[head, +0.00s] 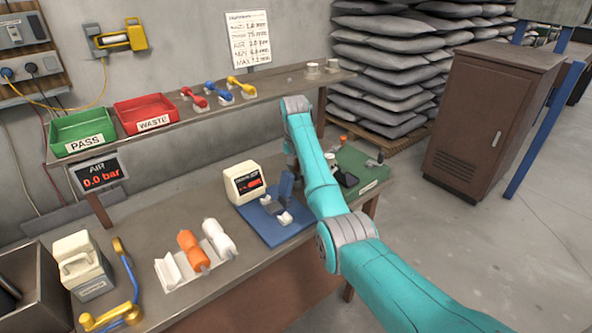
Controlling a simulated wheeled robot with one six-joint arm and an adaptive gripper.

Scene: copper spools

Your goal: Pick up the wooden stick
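I cannot make out a wooden stick anywhere in the head view. My teal arm reaches from the lower right up over the bench (225,290). Its grey wrist bends down near the shelf's front edge, and the upper arm links cover what lies behind them. My gripper is hidden there, so I cannot see its fingers or whether it holds anything.
A blue fixture (262,228) with a cream display box (243,182) stands left of my arm. Orange (193,250) and white (218,238) spools sit in a rack. Green (82,130) and red (146,113) trays stand on the shelf (235,106).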

